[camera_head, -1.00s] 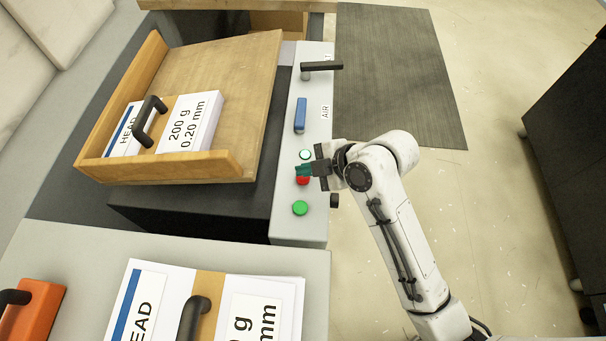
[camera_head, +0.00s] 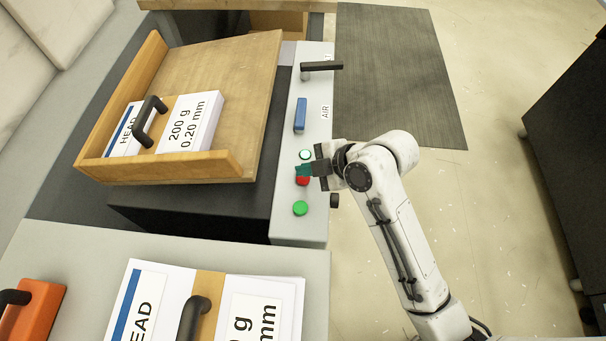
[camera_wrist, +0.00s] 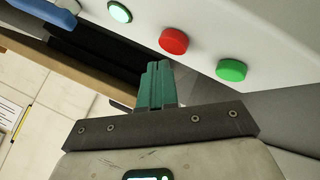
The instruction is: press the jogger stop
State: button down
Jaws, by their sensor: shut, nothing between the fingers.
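The red button (camera_head: 303,181), the jogger stop by its colour, sits on the grey control panel (camera_head: 316,227) between a lit pale green-white button (camera_head: 305,154) and a green button (camera_head: 300,208). In the wrist view the red button (camera_wrist: 173,41) stands out from the panel face, with the green button (camera_wrist: 231,69) to its right. My gripper (camera_head: 300,170) is shut and empty, its teal fingers together. In the head view the fingertips overlap the red button's upper edge. In the wrist view the fingertips (camera_wrist: 158,66) appear just below the red button; contact cannot be told.
A blue switch (camera_head: 300,115) and a black lever (camera_head: 322,67) are farther up the panel. A wooden tray (camera_head: 235,80) holding a paper stack (camera_head: 190,122) is to the left. Another paper stack (camera_head: 290,290) lies on the near table. Open floor is to the right.

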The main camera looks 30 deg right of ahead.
aim_at(307, 179)
jog(key=shift+f, duration=0.15)
jog(key=shift+f, duration=0.3)
jog(key=shift+f+b, duration=0.4)
jog(key=shift+f, duration=0.15)
dwell(0.8)
jog(key=shift+r, duration=0.1)
jog(key=shift+r+p, duration=0.9)
jog(key=shift+p, duration=0.05)
notch_tip(307, 179, up, 5)
jog(key=p, duration=0.5)
dwell(0.8)
